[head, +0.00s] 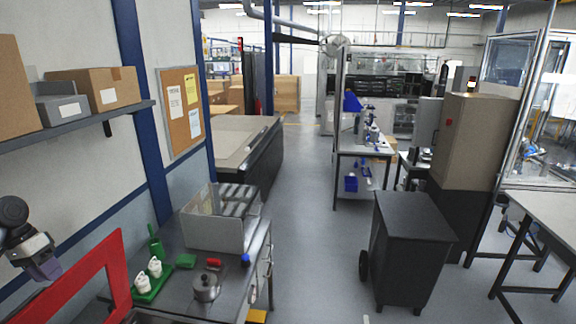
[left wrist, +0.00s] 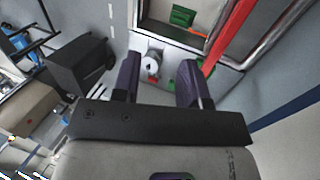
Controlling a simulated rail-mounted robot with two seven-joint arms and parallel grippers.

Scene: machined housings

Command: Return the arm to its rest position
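My left gripper (head: 42,270) is at the lower left edge of the head view, near the blue and white wall and apart from the workbench (head: 186,293). In the left wrist view its two dark purple fingers (left wrist: 160,78) stand apart with nothing held between them. The bench surface shows well beyond the fingertips. My right arm and gripper are not in view.
A red frame (head: 88,275) stands close to my left gripper. The bench carries a green tray (head: 153,284) with white parts, a grey metal pot (head: 206,288) and a divided grey box (head: 212,232). A black wheeled cabinet (head: 408,250) stands right of the open floor.

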